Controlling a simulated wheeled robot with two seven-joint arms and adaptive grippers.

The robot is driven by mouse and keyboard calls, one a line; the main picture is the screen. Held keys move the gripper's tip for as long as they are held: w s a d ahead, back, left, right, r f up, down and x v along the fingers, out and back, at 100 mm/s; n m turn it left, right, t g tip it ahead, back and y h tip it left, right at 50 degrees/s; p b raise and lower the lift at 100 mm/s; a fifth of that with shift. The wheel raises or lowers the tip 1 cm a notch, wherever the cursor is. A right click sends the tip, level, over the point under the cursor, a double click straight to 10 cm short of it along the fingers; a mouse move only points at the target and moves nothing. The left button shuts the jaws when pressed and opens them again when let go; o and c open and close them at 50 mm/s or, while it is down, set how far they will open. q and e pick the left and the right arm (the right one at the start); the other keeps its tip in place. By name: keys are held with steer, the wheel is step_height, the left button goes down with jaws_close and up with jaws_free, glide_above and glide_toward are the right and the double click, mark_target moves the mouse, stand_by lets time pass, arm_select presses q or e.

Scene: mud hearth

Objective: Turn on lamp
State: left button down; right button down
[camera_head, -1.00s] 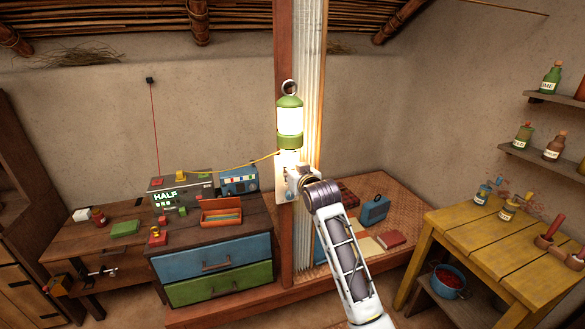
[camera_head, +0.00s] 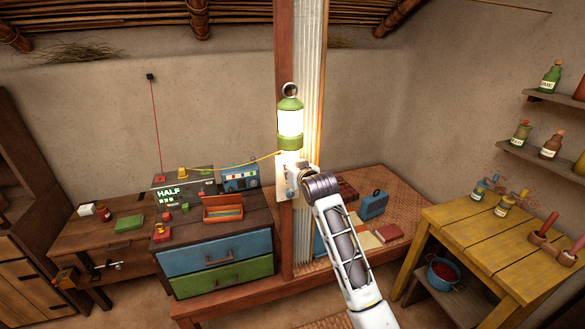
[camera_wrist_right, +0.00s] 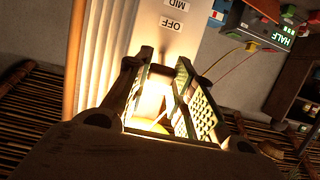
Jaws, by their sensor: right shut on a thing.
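The lamp (camera_head: 290,121), a green-capped cylinder with a glowing white body, hangs upright on the wooden post. Its glow is bright. A pale plate (camera_head: 283,180) sits below it, partly hidden by my right gripper (camera_head: 291,178). In the right wrist view, turned upside down, my gripper (camera_wrist_right: 165,92) has its ridged green pads on either side of a brightly lit pale part below the lamp. What exactly it grips is washed out by glare. Labels OFF (camera_wrist_right: 172,25) and MID (camera_wrist_right: 180,8) show just past the fingertips. My left gripper is out of view.
A display reading HALF (camera_head: 169,192) stands on the left bench, with a yellow cable running towards the post. A blue-and-green drawer cabinet (camera_head: 217,268) stands left of the post. A yellow table (camera_head: 480,235) with bottles is at right.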

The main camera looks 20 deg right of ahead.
steer(key=shift+r, duration=0.1)
steer(key=c, duration=1.2)
jaws_free()
steer(key=shift+s, duration=0.1)
steer(key=v, duration=1.1)
steer(key=shift+s, duration=0.35)
